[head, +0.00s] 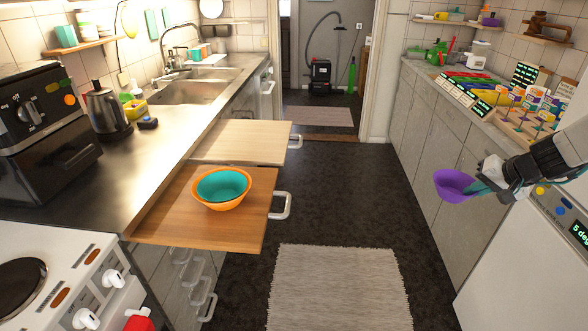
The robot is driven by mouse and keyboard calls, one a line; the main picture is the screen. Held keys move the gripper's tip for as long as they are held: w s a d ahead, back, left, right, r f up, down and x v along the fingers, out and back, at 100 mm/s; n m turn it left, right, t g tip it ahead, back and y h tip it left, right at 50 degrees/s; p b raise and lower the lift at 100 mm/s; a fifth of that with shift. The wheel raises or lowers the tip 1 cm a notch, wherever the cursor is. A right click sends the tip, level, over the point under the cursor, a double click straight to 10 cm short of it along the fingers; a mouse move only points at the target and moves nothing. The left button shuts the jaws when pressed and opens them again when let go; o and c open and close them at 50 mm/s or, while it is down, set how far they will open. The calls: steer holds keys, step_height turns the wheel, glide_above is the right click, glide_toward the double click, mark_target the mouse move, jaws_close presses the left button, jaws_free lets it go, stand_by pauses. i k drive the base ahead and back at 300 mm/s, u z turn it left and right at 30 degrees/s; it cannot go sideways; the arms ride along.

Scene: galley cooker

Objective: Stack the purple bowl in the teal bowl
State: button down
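The purple bowl (452,186) is in the air at the right, over the floor in front of the right-hand cabinets. My gripper (478,187) is shut on its right-hand rim; the bowl's opening faces up, slightly tilted. The teal bowl (222,184) sits nested in an orange bowl (222,205) on the nearer pull-out wooden board at the left. The teal bowl looks empty. My gripper and the purple bowl are well to the right of the teal bowl, across the aisle.
The nearer board (160,230) and a farther pull-out board (240,142) jut into the aisle, with white handles. A pale rug (340,285) lies on the dark floor. A cooker (50,270) stands at the near left. The right counter carries several small items.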

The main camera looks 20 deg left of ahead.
mark_target(223, 192)
steer(key=i, duration=0.65)
steer(key=u, duration=1.5)
steer(key=i, duration=0.3)
steer(key=u, duration=0.1)
